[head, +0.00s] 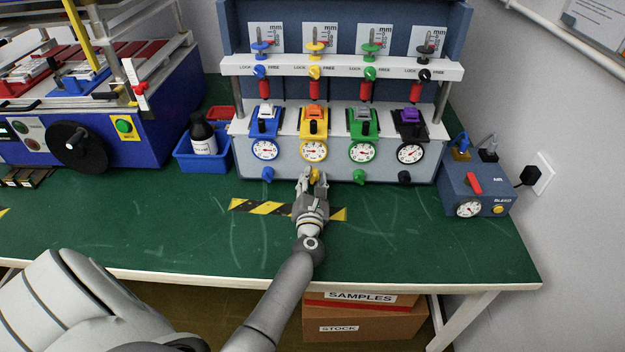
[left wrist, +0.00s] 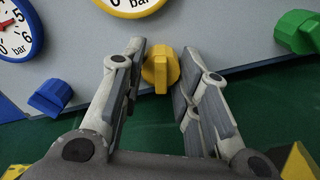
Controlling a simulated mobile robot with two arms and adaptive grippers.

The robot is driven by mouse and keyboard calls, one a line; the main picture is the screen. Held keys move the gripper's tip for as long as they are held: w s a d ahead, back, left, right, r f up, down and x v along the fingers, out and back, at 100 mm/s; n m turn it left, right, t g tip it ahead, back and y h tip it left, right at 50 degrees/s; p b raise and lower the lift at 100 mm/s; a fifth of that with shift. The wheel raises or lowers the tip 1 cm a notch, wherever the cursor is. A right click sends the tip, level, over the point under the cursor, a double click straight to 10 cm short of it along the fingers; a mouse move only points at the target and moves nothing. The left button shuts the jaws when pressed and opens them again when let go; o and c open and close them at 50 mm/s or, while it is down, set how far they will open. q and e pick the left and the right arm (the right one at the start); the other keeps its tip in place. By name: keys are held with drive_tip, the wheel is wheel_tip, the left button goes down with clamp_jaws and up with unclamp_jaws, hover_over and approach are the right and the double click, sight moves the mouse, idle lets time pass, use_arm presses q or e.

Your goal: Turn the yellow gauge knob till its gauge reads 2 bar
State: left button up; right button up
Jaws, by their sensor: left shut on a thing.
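The yellow gauge knob (head: 315,175) sits on the grey front panel, just below the yellow-rimmed gauge (head: 313,150). The needle of that gauge is too small to read exactly. My left gripper (head: 312,182) reaches up to the panel and is shut on the yellow knob. In the left wrist view the knob (left wrist: 160,70) is between the two fingertips (left wrist: 158,76), and only the lower rim of the yellow gauge (left wrist: 130,6) shows at the top. My right gripper is not in view.
A blue knob (head: 267,174) is left of the yellow one; a green knob (head: 359,176) and a black knob (head: 404,177) are to its right. A blue bin (head: 187,160) with a bottle and an air box (head: 480,190) flank the panel. The green bench front is clear.

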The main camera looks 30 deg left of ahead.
use_arm(q)
drive_tip(key=m+p, duration=0.1)
drive_tip(key=m, duration=0.2)
drive_tip(key=shift+r+m+p, duration=0.1)
drive_tip(key=shift+m+p, duration=0.6)
drive_tip(key=shift+m, duration=0.7)
drive_tip(key=o, duration=1)
drive_tip(key=shift+a, duration=0.1)
